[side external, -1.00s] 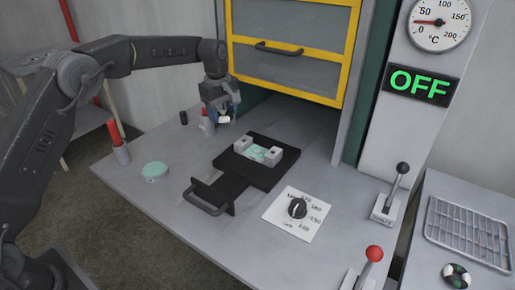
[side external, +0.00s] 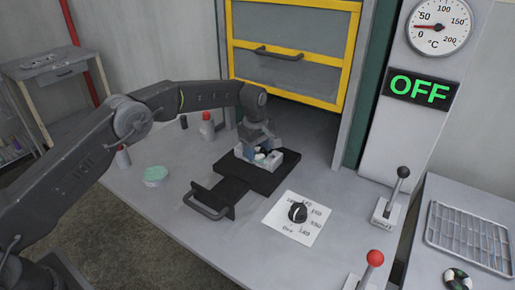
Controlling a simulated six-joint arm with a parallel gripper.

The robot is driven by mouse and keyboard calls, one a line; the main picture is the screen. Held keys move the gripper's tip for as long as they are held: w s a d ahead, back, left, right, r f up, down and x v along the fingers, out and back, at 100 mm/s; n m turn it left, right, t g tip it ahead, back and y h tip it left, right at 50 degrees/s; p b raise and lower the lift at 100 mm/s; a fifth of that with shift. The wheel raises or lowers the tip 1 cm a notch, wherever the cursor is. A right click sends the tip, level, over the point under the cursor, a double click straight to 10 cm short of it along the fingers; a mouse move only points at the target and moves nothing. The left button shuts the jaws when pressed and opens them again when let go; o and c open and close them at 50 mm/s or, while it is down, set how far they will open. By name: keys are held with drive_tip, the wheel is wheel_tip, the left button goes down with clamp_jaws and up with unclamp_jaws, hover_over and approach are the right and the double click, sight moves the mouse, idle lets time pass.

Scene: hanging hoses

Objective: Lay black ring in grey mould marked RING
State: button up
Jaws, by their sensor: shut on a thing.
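My gripper (side external: 260,152) is low over the black tray (side external: 232,185), at the grey mould (side external: 278,157) on it. It is shut on a small pale thing (side external: 260,157), partly hidden by the fingers; I cannot tell its exact shape or whether it touches the mould. The mould's middle is mostly covered by my gripper, and no RING marking is readable. I cannot make out a plain black ring; a round black and pale green piece (side external: 457,278) lies on the right bench.
A pale green round dish (side external: 155,175) and red-topped bottles (side external: 207,126) stand on the grey table. A dial plate (side external: 297,216) and levers (side external: 391,195) are at right. A yellow-framed door (side external: 290,50) hangs raised behind. A wire rack (side external: 470,235) lies on the right bench.

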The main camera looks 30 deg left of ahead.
drive_tip(key=shift+f, duration=0.15)
drive_tip(key=o, duration=0.9)
wheel_tip(320, 180, up, 13)
drive_tip(key=shift+s+a+f, duration=0.15)
drive_tip(key=shift+s+f, duration=0.05)
drive_tip(key=shift+s, duration=0.2)
